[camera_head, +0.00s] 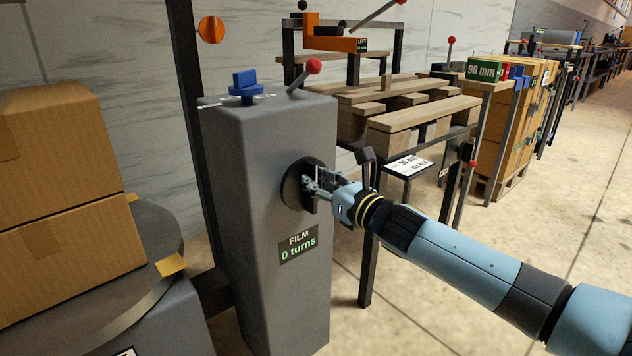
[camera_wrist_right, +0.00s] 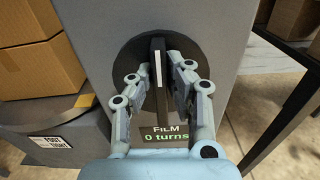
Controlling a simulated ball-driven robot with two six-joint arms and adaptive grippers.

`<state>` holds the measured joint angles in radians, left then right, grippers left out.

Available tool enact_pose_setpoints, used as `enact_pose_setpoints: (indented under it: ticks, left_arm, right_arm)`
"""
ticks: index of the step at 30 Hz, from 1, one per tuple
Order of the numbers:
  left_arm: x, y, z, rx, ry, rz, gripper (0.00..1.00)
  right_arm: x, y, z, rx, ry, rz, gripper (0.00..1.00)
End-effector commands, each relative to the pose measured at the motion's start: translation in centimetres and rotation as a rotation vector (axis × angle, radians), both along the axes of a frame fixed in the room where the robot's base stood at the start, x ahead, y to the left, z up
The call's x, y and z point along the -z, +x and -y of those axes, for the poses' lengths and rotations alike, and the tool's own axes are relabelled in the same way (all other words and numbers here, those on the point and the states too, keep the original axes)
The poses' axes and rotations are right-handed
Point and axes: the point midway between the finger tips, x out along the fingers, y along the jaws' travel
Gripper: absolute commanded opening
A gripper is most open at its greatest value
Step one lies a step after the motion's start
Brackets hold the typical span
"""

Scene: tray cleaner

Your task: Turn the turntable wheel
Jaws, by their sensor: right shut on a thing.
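The turntable wheel (camera_head: 297,187) is a dark round disc on the front of a grey column (camera_head: 262,130). In the right wrist view the wheel (camera_wrist_right: 125,65) carries an upright dark bar handle (camera_wrist_right: 159,62) with a pale strip. My right gripper (camera_head: 312,182) is at the wheel, and in the right wrist view its two fingers (camera_wrist_right: 160,85) stand on either side of the handle, shut on it. A label (camera_head: 298,246) below the wheel reads "FILM 0 turns". My left gripper is not in view.
Stacked cardboard boxes (camera_head: 70,245) stand on a round grey turntable (camera_head: 160,232) at the left. A blue knob (camera_head: 245,84) and a red-tipped lever (camera_head: 313,67) top the column. Wooden pallets (camera_head: 400,100) and a metal frame stand behind, right.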

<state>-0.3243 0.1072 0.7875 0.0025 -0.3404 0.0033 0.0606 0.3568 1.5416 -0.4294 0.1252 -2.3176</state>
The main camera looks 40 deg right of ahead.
Motion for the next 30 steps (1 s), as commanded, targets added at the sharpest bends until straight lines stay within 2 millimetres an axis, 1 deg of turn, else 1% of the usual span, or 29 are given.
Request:
enact_pose_setpoints:
  ticks: [8, 16, 22, 30]
  left_arm:
    - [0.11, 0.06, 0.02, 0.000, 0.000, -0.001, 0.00]
    - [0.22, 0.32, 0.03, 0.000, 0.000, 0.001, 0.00]
    - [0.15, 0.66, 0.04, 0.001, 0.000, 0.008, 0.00]
    - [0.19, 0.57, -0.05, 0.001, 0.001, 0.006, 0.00]
  right_arm:
    - [0.04, 0.02, 0.22, 0.001, 0.087, -0.007, 0.00]
    - [0.08, 0.08, 0.68, 0.001, 0.273, -0.022, 0.00]
    - [0.03, 0.12, 0.76, 0.002, 0.300, -0.024, 0.00]
    - [0.07, 0.14, 0.87, 0.002, 0.344, -0.027, 0.00]
